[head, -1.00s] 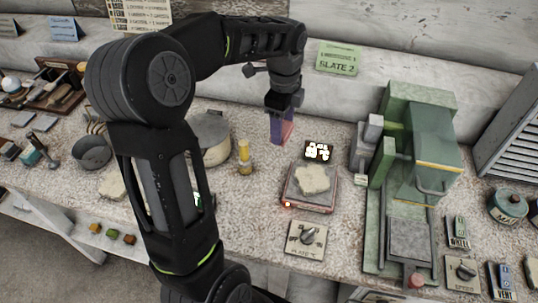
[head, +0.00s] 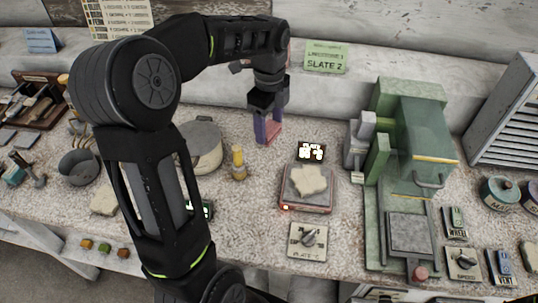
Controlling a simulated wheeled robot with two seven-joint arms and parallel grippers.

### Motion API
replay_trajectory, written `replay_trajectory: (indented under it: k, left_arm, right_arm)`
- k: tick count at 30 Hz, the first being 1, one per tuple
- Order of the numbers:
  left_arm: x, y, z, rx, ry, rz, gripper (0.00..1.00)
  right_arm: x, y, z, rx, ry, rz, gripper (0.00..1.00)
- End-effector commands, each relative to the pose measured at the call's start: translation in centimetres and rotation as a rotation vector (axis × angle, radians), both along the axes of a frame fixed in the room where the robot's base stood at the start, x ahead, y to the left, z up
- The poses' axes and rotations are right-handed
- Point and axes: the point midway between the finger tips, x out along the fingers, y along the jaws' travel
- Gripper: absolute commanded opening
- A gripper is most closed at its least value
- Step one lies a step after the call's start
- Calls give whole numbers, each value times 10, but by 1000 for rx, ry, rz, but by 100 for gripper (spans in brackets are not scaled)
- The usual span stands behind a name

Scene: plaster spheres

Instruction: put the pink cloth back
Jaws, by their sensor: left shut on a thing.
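My left gripper (head: 267,134) points down above the bench, behind the yellow-topped bottle and the scale. Its violet fingers are shut on a small pinkish-red piece, the pink cloth (head: 275,130), which shows between and beside the fingers. Much of the cloth is hidden by the fingers, and I cannot tell whether its lower edge touches the bench. My right gripper is not in view.
A scale (head: 306,203) bears a cream lump (head: 308,180), with a lit display (head: 311,151) behind it. A green machine (head: 408,140) stands right. The slate 2 card (head: 325,58) is at the back.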

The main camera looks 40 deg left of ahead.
Motion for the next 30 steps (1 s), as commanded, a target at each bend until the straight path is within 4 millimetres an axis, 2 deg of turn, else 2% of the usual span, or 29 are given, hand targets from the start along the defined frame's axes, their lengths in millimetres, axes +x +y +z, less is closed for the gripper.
replay_trajectory:
  k: [6,9,20,27,30]
  left_arm:
    - [-2,0,-38,-1,6,1,30]
    - [-1,0,-51,0,4,2,30]
    - [-1,0,-56,0,2,1,30]
    - [-1,0,-85,0,4,0,30]
    - [-1,0,-92,0,2,0,30]
  right_arm:
    - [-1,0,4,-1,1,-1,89]
    - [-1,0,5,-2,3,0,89]
    - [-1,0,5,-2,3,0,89]
    - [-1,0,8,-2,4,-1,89]
    - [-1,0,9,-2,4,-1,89]
